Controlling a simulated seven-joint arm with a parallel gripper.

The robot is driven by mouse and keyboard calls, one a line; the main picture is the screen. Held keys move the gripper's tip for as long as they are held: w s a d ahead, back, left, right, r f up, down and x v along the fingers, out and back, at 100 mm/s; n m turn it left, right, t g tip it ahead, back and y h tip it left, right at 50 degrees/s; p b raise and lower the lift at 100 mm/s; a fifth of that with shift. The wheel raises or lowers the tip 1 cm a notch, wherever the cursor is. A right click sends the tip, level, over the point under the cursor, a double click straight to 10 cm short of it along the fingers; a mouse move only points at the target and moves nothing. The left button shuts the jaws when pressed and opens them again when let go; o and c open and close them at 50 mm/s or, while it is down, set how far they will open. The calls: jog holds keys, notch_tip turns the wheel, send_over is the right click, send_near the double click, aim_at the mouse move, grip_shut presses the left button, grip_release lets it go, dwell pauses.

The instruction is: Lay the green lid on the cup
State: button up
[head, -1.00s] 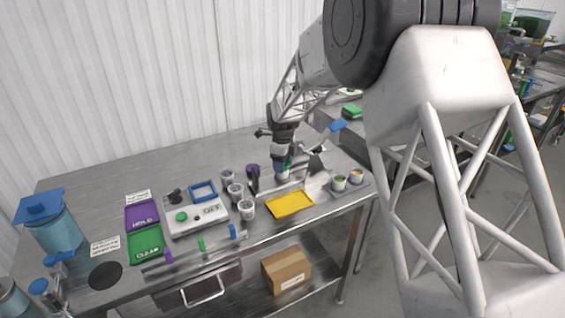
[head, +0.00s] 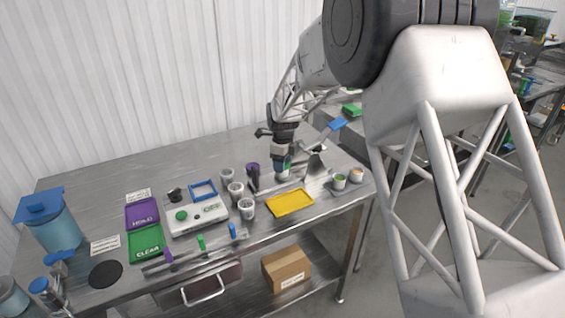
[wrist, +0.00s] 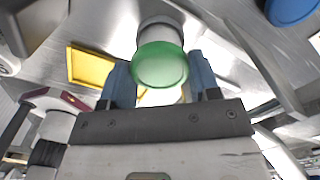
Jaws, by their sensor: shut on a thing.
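The green lid (wrist: 160,66) is between the blue fingers of my gripper (wrist: 161,84) in the wrist view, and the gripper is shut on it. A pale cup (wrist: 159,27) shows just beyond the lid, partly covered by it. I cannot tell whether lid and cup touch. In the head view my gripper (head: 281,156) points down behind the yellow tray, with a little green of the lid (head: 287,164) showing at its fingers. The cup there is small and mostly hidden by the gripper.
The yellow tray (head: 291,203) lies in front of the gripper. Several cups (head: 247,208) stand to its left, near the scale (head: 198,215). Two filled cups (head: 339,182) stand to the right. A metal scoop-like piece (head: 317,163) is close on the right.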

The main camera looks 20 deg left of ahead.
dwell(0.3)
jog(key=o, duration=1)
jog(key=shift+c, duration=0.2)
jog(key=shift+o, duration=0.5)
jog(key=shift+o, duration=0.8)
jog(key=shift+r, duration=0.1)
jog(key=shift+r, duration=3.4)
